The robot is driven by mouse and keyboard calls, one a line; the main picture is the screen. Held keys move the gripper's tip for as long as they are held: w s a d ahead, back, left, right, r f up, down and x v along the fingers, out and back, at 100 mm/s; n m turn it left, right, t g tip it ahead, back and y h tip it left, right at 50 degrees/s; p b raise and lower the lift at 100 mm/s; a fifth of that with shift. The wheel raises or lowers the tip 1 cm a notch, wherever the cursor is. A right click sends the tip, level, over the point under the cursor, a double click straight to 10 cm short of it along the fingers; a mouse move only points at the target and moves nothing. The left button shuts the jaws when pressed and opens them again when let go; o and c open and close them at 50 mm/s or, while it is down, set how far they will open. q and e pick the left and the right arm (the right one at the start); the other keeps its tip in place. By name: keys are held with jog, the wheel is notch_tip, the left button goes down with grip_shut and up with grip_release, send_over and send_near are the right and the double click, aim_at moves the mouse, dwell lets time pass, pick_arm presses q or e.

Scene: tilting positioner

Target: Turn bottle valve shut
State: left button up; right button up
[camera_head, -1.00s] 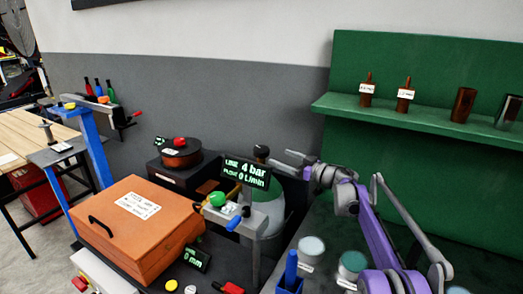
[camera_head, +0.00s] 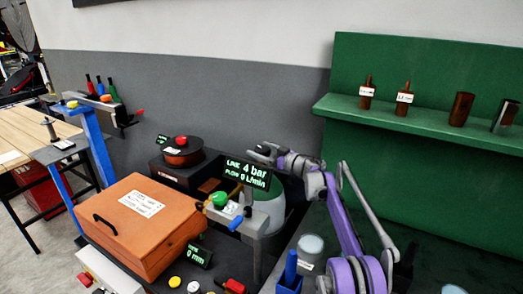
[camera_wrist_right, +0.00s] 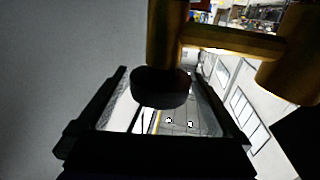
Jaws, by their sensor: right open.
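The bottle is a pale grey-green cylinder (camera_head: 271,207), partly hidden behind the display and my right arm. In the right wrist view, its dark round valve knob (camera_wrist_right: 160,88) sits by brass-coloured fittings (camera_wrist_right: 230,42). My right gripper (camera_head: 256,150) is at the top of the bottle in the head view and covers the knob there. In the wrist view its two dark fingers (camera_wrist_right: 160,104) are open, one on each side of the knob. I cannot tell whether they touch it. My left gripper is not in view.
A display (camera_head: 248,173) reads line 4 bar and flow 0 l/min, close to my right gripper. An orange case (camera_head: 130,240) and a green-knobbed fixture (camera_head: 222,205) stand in front. A green shelf (camera_head: 420,122) holds brown bottles at right.

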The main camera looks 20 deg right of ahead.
jog(key=c, duration=1.2)
jog(key=shift+f+m+t+h+b, duration=0.15)
jog(key=shift+m+t+h+b, duration=0.35)
jog(key=shift+m+h+b, duration=0.4)
jog(key=shift+c, duration=0.2)
jog(key=shift+m+t+h+b, duration=0.3)
jog(key=shift+m+t+h, duration=0.15)
jog(key=shift+h, duration=0.65)
jog(key=shift+m+h, duration=0.75)
jog(key=shift+h, duration=0.15)
jog(key=shift+d+r+m+t+h, duration=0.15)
jog(key=shift+m+h, duration=0.2)
jog(key=shift+h, duration=0.3)
jog(key=shift+a+r+m+t+h, duration=0.1)
jog(key=shift+m+h, duration=0.25)
jog(key=shift+h, duration=0.3)
jog(key=shift+d+h+p, duration=0.1)
jog(key=shift+h+p, duration=0.2)
jog(key=shift+p, duration=0.05)
